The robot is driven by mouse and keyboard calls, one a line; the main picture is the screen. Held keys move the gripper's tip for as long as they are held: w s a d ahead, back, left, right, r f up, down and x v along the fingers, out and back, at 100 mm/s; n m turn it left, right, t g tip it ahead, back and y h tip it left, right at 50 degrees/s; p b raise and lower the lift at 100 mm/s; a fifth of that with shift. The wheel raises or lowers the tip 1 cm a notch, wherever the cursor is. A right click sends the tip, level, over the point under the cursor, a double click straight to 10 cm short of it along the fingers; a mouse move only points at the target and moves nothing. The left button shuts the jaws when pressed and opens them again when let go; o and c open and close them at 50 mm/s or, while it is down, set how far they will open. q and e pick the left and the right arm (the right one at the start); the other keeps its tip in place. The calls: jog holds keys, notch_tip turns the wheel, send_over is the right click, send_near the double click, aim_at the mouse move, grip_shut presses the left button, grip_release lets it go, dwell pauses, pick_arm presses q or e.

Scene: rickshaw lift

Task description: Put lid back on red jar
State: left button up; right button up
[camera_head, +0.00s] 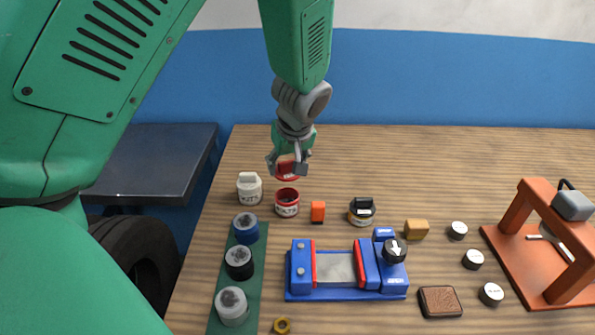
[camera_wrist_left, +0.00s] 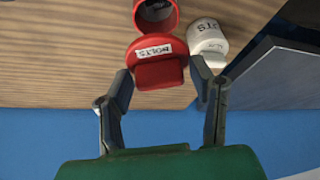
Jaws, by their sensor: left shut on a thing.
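The red jar (camera_head: 287,203) stands open on the wooden table, its dark inside showing; part of its rim also shows in the left wrist view (camera_wrist_left: 157,14). My left gripper (camera_head: 287,172) is shut on the red lid (camera_head: 287,168) and holds it just above and behind the jar. In the left wrist view the lid (camera_wrist_left: 150,50) carries a white "BOLTS" label and its raised grip sits between the fingers of the left gripper (camera_wrist_left: 160,88). The lid and jar look apart in the head view. My right gripper is not in view.
A white jar (camera_head: 249,188) with its lid on stands close left of the red jar. An orange block (camera_head: 318,211) and a black-lidded jar (camera_head: 362,210) are to the right. A blue vise (camera_head: 340,270) and a green strip (camera_head: 221,285) with several pots lie in front.

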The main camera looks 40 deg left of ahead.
pick_arm(q)
jog(key=shift+f+b, duration=0.55)
jog(key=shift+f, duration=0.1)
jog(key=f+b, duration=0.3)
jog(key=shift+a+f, duration=0.2)
jog(key=shift+a, duration=0.05)
jog(key=shift+f+b, duration=0.3)
jog(key=shift+f, duration=0.3)
jog(key=shift+d+f, duration=0.1)
jog(key=shift+f, duration=0.1)
jog(key=shift+d, duration=0.1)
jog(key=shift+r+p, duration=0.2)
jog(key=shift+p, duration=0.4)
jog(key=shift+s+f, duration=0.1)
jog(key=shift+f, duration=0.1)
dwell(0.7)
